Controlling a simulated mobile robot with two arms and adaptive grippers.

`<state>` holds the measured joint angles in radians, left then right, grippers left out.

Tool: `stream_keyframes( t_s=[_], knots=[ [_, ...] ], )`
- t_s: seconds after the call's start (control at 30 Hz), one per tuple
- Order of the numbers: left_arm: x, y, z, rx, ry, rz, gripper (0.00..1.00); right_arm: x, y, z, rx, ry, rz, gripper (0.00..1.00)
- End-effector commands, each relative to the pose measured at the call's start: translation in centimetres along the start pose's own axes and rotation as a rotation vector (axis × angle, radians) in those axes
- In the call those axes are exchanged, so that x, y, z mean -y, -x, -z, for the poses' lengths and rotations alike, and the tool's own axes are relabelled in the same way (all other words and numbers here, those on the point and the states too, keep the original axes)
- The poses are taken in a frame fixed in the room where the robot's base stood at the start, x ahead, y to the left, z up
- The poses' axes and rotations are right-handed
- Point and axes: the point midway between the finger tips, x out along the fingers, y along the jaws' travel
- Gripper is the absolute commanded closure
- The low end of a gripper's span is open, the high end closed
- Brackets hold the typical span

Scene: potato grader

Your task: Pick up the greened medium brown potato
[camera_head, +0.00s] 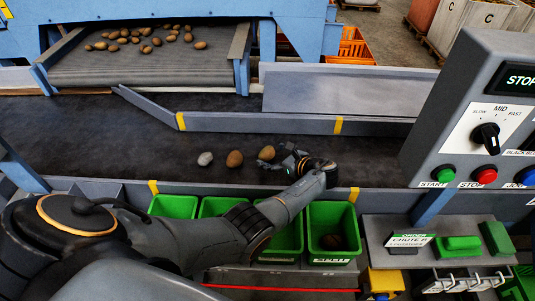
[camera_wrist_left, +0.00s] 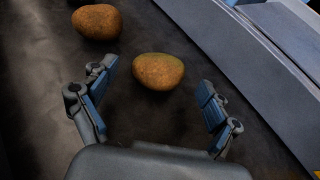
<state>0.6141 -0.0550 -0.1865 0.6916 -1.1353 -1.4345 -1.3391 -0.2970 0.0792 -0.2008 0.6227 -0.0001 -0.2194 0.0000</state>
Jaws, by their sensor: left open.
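A medium brown potato (camera_head: 267,153) lies on the dark belt just left of my left gripper (camera_head: 290,160). In the left wrist view this potato (camera_wrist_left: 158,71) has a faint greenish tint along its upper edge. There my left gripper (camera_wrist_left: 154,96) is open, with one finger on each side and the potato just ahead, between and slightly beyond the fingertips. No contact is visible. A second brown potato (camera_head: 235,158) lies farther left; it also shows at the top left of the left wrist view (camera_wrist_left: 97,22). My right gripper is not in view.
A grey lump (camera_head: 205,158) lies left of the potatoes. A blue-grey guide rail (camera_head: 260,122) runs behind them. Green bins (camera_head: 324,212) stand along the front edge, one holding a dark item. A control box (camera_head: 478,120) stands at right. Several potatoes lie on the upper feed belt (camera_head: 140,68).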

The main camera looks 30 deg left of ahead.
Motion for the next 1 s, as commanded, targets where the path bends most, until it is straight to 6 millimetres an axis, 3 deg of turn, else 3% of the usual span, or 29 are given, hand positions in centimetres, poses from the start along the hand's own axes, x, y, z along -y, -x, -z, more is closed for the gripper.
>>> stream_keyframes(
  t_s=[0.13, 0.37, 0.67, 1.0],
  knots=[
    [0.01, -1.38, 0.03, 0.0, -0.001, 0.0, 0.11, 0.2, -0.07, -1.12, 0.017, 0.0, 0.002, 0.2],
    [0.02, -1.52, 0.03, -0.001, 0.0, 0.001, 0.11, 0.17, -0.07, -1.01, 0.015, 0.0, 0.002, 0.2],
    [0.0, -1.51, 0.05, -0.001, 0.0, 0.001, 0.7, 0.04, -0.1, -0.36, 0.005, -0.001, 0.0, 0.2],
    [-0.01, -1.42, -0.23, 0.0, 0.0, 0.0, 0.7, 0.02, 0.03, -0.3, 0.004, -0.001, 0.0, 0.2]
  ],
)
